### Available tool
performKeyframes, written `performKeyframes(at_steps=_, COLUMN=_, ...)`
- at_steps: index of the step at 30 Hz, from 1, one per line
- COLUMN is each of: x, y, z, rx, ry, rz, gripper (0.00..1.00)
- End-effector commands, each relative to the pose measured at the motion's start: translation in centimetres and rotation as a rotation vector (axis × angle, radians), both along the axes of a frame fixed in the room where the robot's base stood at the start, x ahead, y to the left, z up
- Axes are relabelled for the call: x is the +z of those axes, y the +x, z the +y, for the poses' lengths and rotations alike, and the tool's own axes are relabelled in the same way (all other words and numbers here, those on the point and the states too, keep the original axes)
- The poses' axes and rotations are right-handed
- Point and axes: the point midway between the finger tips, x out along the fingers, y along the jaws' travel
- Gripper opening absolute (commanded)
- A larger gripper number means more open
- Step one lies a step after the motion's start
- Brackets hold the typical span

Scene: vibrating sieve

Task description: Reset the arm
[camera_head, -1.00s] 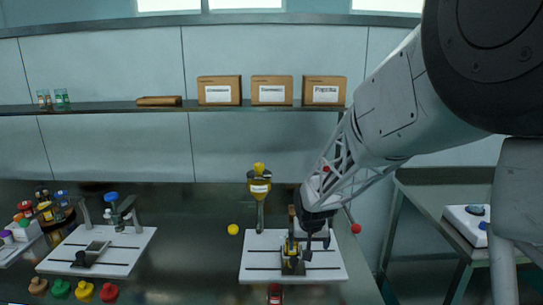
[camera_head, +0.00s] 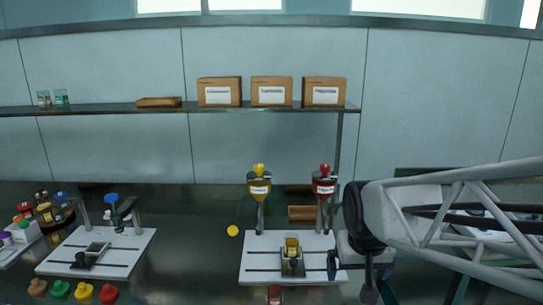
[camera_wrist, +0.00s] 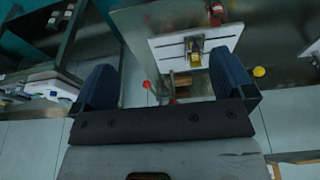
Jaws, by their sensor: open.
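My gripper (camera_head: 350,279) is at the right of the white sieve base in the head view, near its right edge. Its fingers are apart with nothing between them. In the wrist view, the two dark blue fingers of my gripper (camera_wrist: 165,90) are spread wide and frame empty space, with the bench beyond. My arm reaches in from the right side of the head view.
The right white base (camera_head: 257,271) carries a yellow container (camera_head: 292,246). Yellow-topped (camera_head: 259,187) and red-topped (camera_head: 324,184) dispensers stand behind it. Another white base (camera_head: 60,259) is at left. Labelled boxes (camera_head: 271,92) sit on the shelf. A side table (camera_wrist: 62,50) shows in the wrist view.

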Motion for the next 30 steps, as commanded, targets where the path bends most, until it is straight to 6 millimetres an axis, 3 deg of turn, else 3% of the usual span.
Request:
performKeyframes(at_steps=6, x=1.0, y=-6.1, z=-0.7, rx=0.000, ry=0.003, rz=0.004, gripper=1.00)
performKeyframes(at_steps=13, x=1.0, y=-10.8, z=-1.1, rx=0.000, ry=0.005, rz=0.014, gripper=1.00)
performKeyframes(at_steps=19, x=0.9, y=-12.5, z=-1.2, rx=0.002, ry=0.007, rz=0.017, gripper=1.00)
performKeyframes(at_steps=30, x=0.9, y=-12.6, z=-1.2, rx=0.002, ry=0.007, rz=0.018, gripper=1.00)
